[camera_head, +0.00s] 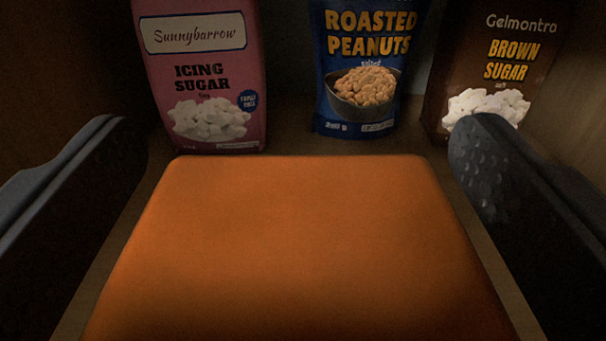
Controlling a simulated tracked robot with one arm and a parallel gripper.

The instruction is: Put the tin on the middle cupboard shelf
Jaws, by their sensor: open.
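An orange tin (305,245) with a flat top fills the lower middle of the view. It rests on a wooden shelf (290,138) inside a dim cupboard. My gripper (300,160) is open, with one dark finger on each side of the tin. A gap shows between the tin and each finger near the tips. The near end of the tin is cut off by the bottom of the picture. Which shelf of the cupboard this is cannot be told.
Behind the tin stand a pink icing sugar pack (205,80), a blue roasted peanuts pouch (362,75) and a brown sugar pack (497,70). The pink pack stands close to the tin's far edge. Cupboard walls close in on the left and right.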

